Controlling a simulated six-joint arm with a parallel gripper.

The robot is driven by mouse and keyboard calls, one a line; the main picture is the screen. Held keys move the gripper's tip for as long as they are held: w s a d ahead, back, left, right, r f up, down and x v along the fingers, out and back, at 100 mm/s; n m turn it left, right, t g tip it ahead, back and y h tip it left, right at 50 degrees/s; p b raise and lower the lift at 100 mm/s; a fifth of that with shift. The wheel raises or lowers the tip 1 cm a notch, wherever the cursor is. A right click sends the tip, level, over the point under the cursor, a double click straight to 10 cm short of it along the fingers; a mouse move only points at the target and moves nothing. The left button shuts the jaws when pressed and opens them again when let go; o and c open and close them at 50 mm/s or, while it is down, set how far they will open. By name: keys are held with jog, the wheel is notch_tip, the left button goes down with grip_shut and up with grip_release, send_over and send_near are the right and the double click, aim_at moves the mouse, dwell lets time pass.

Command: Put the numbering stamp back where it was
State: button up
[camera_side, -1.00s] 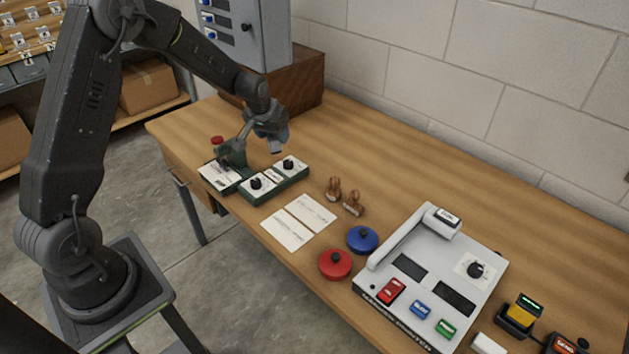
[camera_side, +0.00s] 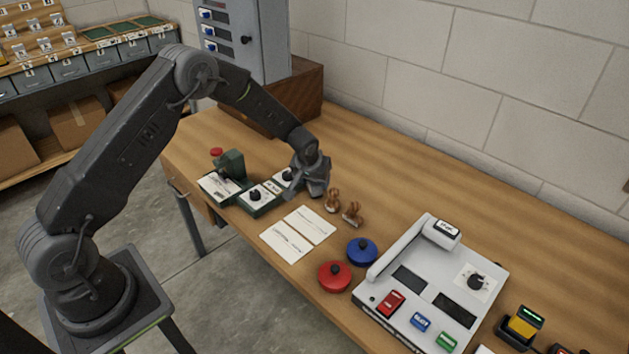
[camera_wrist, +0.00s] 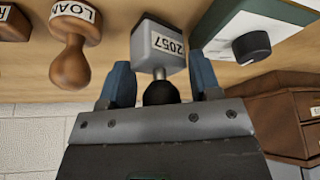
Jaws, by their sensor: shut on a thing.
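The numbering stamp (camera_wrist: 158,48) is a small grey block with a black round handle and a white label reading 2057. In the wrist view my gripper (camera_wrist: 160,75) is shut on its handle, with one blue finger on each side. In the side view my gripper (camera_side: 317,188) hangs above the table, between the green dial box and two wooden stamps. The stamp is hard to make out there. I cannot tell whether the stamp touches the table.
A wooden stamp (camera_side: 332,201) and another (camera_side: 352,214) stand close by. The green-based dial box (camera_side: 257,197) is to the left. White cards (camera_side: 284,243), a red pad (camera_side: 335,276), a blue pad (camera_side: 362,251) and a grey machine (camera_side: 385,320) lie nearer. The table behind is clear.

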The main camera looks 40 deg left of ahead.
jog(key=shift+f, duration=0.3)
jog(key=shift+f, duration=0.2)
jog(key=o, duration=0.5)
